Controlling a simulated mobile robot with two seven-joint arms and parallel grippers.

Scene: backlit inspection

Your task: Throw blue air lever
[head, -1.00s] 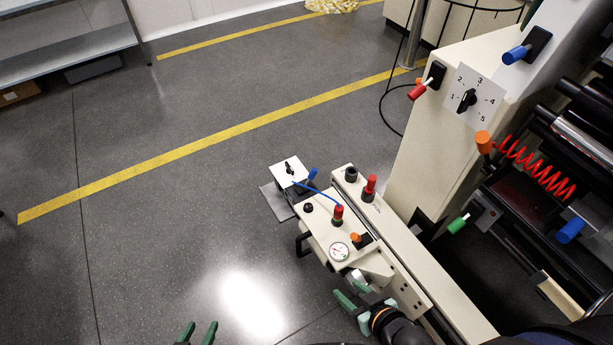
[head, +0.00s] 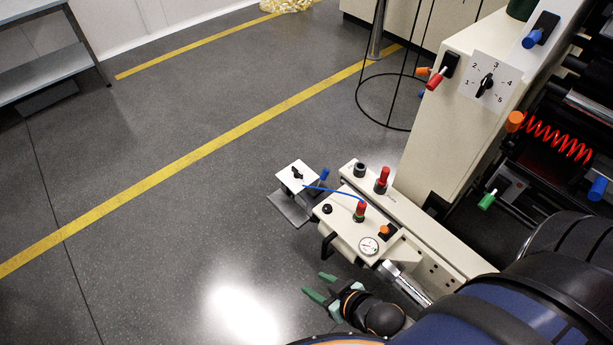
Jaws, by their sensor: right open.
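Several blue handles show, and I cannot tell which is the air lever. One small blue lever (head: 324,174) stands beside the white dial plate (head: 297,177) at the far end of the cream bench unit, close to a thin blue hose (head: 335,190). Another blue handle (head: 533,38) is on a black plate high on the cream machine. A third blue handle (head: 598,188) is at the right edge. My right gripper (head: 315,286) is open and empty, left of the unit's near end and apart from all the blue handles. My left gripper is out of view.
The cream unit carries a gauge (head: 368,246), red knobs (head: 381,180) and an orange switch (head: 385,231). The machine has a numbered selector (head: 485,86), red lever (head: 436,79) and green handle (head: 487,200). A black wire stand (head: 384,128) is behind. Floor at left is clear.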

